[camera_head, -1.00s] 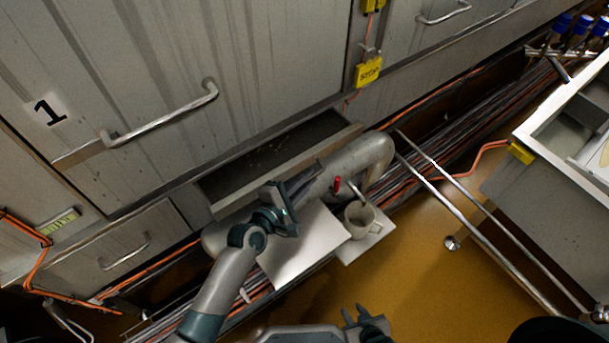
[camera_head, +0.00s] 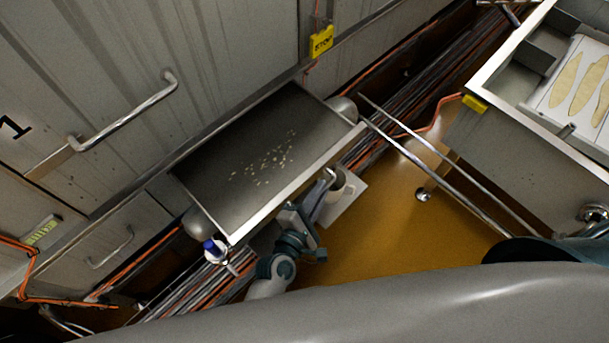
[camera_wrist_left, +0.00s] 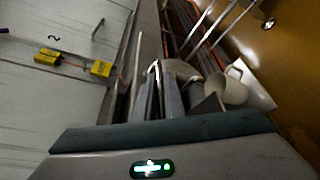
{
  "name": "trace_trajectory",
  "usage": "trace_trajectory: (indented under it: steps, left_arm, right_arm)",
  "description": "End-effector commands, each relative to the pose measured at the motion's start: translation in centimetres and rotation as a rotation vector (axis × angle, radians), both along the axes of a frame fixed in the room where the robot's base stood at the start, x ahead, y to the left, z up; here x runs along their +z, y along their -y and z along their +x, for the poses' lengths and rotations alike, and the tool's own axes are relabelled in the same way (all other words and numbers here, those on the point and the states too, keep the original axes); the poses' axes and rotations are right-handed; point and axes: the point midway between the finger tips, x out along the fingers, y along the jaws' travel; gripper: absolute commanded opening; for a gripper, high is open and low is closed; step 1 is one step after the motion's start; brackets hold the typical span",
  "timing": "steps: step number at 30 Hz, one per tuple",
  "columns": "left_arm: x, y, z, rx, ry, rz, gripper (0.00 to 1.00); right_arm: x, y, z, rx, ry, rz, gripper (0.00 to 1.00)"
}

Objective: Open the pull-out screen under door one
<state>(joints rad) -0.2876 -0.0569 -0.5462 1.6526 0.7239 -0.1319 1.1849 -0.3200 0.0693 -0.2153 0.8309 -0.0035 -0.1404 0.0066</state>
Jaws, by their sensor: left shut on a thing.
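Door one (camera_head: 60,90) is the grey door with the black "1" and a long bar handle (camera_head: 125,120) at upper left, and it is shut. Below it the pull-out screen (camera_head: 225,150), a shallow dark tray with a pale metal front edge (camera_head: 290,190), stands well out of its slot. Small pale crumbs lie on it. My left gripper (camera_head: 325,185) is at the screen's front, right of its middle, jaws shut on it; the exact grip is partly hidden. In the left wrist view the fingers (camera_wrist_left: 157,88) are close together beside the front edge. My right gripper is not in view.
A mug (camera_head: 344,184) stands on a small white ledge close right of my left gripper. A blue-capped item (camera_head: 213,248) is near the screen's lower left corner. Metal rails (camera_head: 435,170) and a white-rimmed bin (camera_head: 510,60) are at right. Cables run along the wall's foot.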

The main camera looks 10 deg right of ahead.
Motion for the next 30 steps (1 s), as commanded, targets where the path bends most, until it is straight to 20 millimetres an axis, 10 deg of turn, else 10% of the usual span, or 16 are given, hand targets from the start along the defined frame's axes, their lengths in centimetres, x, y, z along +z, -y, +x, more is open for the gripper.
trace_trajectory:
  steps: [30]
  left_arm:
    - [0.04, 0.32, -1.50, 0.000, -0.001, 0.001, 0.17]
  right_arm:
    - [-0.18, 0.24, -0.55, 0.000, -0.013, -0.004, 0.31]
